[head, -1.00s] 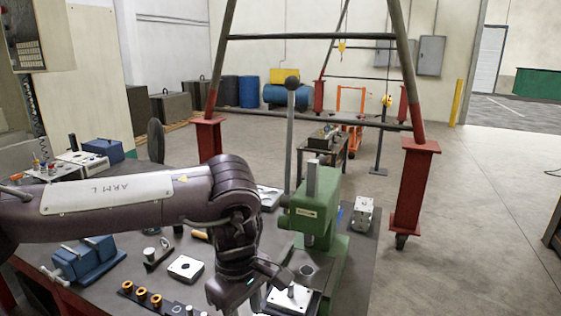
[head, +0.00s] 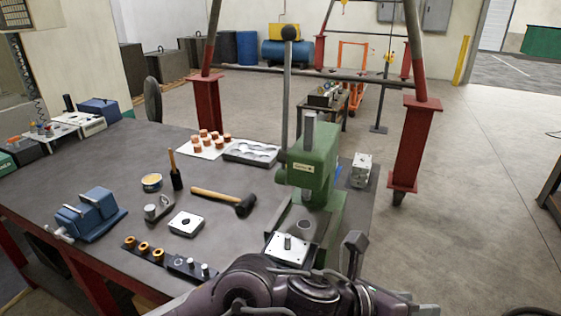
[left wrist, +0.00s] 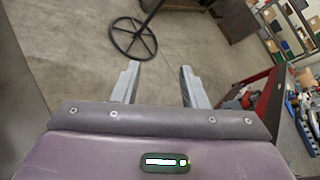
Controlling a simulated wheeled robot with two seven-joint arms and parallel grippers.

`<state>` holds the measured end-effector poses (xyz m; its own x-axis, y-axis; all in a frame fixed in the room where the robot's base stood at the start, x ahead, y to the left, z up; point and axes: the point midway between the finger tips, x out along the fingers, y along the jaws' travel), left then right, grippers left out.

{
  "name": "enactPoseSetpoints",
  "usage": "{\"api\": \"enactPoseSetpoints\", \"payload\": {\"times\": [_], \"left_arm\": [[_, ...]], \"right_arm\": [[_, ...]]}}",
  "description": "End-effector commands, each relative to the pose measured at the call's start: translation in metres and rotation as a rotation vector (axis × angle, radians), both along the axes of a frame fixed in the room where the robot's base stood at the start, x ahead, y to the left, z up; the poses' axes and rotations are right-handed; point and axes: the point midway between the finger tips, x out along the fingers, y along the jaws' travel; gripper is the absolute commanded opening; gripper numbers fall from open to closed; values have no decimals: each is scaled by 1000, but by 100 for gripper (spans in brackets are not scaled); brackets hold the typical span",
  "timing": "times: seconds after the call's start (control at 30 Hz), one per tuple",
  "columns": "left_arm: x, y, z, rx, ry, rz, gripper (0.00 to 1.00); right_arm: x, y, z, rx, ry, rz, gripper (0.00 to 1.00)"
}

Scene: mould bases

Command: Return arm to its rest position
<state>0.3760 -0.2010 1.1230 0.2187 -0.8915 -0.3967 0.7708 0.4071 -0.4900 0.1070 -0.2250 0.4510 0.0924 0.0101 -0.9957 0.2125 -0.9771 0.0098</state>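My left arm (head: 270,290) is folded low at the bottom centre of the head view, in front of the workbench's near edge. My left gripper (head: 390,275) is at its right end, right of and nearer than the green press. In the left wrist view, the two grey fingers of the left gripper (left wrist: 159,82) stand apart with nothing between them. My right gripper is not in view.
The workbench (head: 100,240) holds a green arbor press (head: 312,170), a mould plate (head: 290,250), a mallet (head: 225,201), a blue vise (head: 90,215) and a rail with bushings (head: 165,258). A red-footed gantry (head: 405,140) stands behind.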

Motion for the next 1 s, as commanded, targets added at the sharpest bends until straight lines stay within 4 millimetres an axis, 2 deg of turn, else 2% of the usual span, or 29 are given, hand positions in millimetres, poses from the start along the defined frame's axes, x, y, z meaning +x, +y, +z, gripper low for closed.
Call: {"api": "enactPoseSetpoints", "payload": {"times": [0.1,0.2,0.27,0.33,0.43,0.5,0.6,0.7,0.87,0.9,1.0], "left_arm": [[22,18,17,-206,313,297,39],[47,50,18,-370,585,561,39],[61,76,11,-464,752,728,39],[74,111,-5,-574,946,928,39],[82,169,-39,-729,1213,1232,39],[77,211,-67,-838,1385,1454,39],[60,264,-104,-978,1569,1743,39],[38,303,-132,-1086,1680,1969,39],[2,348,-162,-1224,1775,2259,39],[-8,357,-168,1218,-1733,-2252,39],[-30,378,-180,1173,-1587,-2176,39]], "right_arm": [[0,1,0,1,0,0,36],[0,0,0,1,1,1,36],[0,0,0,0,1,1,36],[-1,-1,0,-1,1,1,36],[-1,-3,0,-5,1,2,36],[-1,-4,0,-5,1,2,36],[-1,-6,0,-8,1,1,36],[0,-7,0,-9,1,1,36],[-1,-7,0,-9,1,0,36],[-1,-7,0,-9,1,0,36],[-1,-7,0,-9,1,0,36]]}}
